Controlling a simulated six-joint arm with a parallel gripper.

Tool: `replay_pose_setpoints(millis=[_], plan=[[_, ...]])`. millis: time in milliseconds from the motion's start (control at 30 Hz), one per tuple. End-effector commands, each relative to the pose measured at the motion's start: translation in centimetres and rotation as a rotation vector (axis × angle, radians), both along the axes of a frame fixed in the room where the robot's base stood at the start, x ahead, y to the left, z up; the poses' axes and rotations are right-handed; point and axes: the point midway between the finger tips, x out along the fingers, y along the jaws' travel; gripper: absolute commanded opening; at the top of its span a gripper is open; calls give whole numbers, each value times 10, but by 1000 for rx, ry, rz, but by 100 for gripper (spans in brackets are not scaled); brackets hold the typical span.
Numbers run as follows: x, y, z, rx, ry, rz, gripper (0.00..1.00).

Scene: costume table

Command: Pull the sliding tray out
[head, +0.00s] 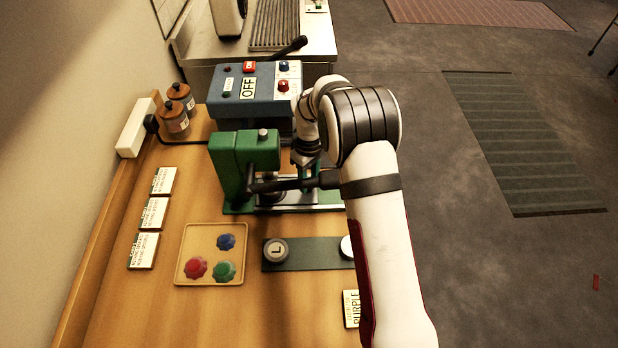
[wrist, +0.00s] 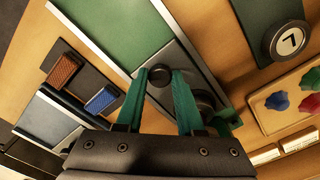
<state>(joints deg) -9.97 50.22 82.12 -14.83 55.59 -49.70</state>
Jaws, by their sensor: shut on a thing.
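The green press (head: 243,155) stands on the wooden bench, with a dark lever across its front. The sliding tray (wrist: 183,60) is a grey plate on the press's green base (wrist: 110,30), with a small black knob (wrist: 159,75) on top. My gripper (wrist: 161,82) points down at the tray, its two green fingers shut on the knob, one on each side. In the head view my gripper (head: 308,172) is beside the press head, and my arm and the lever hide much of the tray.
A blue control box (head: 262,100) stands behind the press. A wooden dish (head: 187,275) with red, green and blue knobs and a dark strip (head: 308,256) with a round "L" piece lie in front. Cards (head: 150,213) lie at left. My arm covers the bench's right edge.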

Motion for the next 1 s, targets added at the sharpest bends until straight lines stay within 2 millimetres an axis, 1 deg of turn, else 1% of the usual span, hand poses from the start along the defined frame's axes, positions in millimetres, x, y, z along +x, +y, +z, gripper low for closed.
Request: replay_pose_setpoints(millis=[100, 167, 267, 400, 500, 600, 733, 1000], plan=[[1, -2, 1, 1, -4, -1, 0], [2, -10, 1, 1, -4, -2, 0], [2, -33, 2, 0, -4, -4, 0], [2, -76, 1, 0, -3, -5, 0], [2, -102, 1, 0, -4, -4, 0], [2, -122, 1, 0, -4, -2, 0], [2, -136, 1, -1, -5, 1, 0], [2, -141, 1, -4, -6, 3, 0]])
